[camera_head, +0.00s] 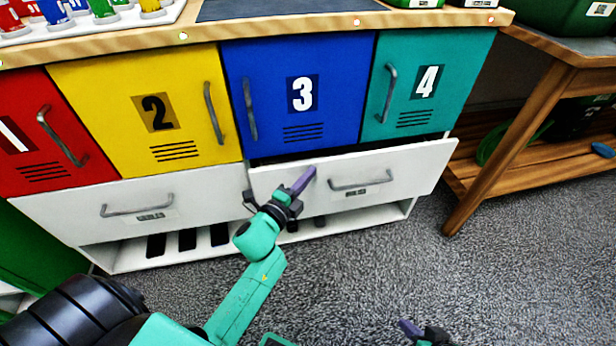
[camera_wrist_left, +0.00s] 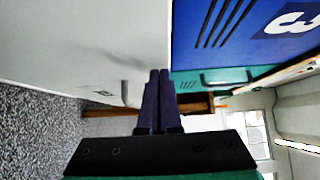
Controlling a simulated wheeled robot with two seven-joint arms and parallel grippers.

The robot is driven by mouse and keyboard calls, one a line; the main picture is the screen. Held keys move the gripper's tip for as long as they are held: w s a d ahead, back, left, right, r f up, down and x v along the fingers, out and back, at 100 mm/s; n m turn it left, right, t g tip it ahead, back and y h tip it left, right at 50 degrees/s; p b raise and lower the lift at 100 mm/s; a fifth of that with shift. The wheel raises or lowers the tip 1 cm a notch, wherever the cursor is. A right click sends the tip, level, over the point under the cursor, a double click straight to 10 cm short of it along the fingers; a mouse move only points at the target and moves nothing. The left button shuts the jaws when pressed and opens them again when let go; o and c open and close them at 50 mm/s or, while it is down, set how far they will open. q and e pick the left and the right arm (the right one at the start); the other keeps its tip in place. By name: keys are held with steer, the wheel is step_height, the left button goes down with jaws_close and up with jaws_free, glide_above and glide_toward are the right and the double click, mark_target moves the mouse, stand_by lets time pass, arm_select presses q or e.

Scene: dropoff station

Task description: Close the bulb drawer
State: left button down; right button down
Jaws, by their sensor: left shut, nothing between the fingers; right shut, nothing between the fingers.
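The right white drawer (camera_head: 415,168), under the blue and teal doors, stands partly open, with a dark gap along its top edge. It has a grey bar handle (camera_head: 362,183) and a small label too small to read. The left white drawer (camera_head: 75,208) looks shut. My left gripper (camera_head: 308,178) is shut and empty, its purple fingertips at the left part of the open drawer's front; I cannot tell if they touch. In the left wrist view its fingers (camera_wrist_left: 155,85) are together, beside the white front (camera_wrist_left: 70,45). My right gripper (camera_head: 408,328) is shut and empty, low over the carpet.
Red, yellow, blue (camera_head: 345,70) and teal doors with handles sit above the drawers, under a wood-edged counter (camera_head: 265,27). A wooden table (camera_head: 520,130) with a lower shelf stands at the right. Grey carpet (camera_head: 480,270) is clear in front.

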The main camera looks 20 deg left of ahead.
mark_target(298, 168)
arm_select(q)
steer(key=w+a, duration=0.1)
steer(key=w, duration=0.1)
steer(key=w+a, duration=0.1)
steer(key=shift+w+a, duration=0.35)
steer(key=shift+w, duration=0.05)
steer(key=shift+a+r, duration=0.15)
steer(key=shift+r, duration=0.05)
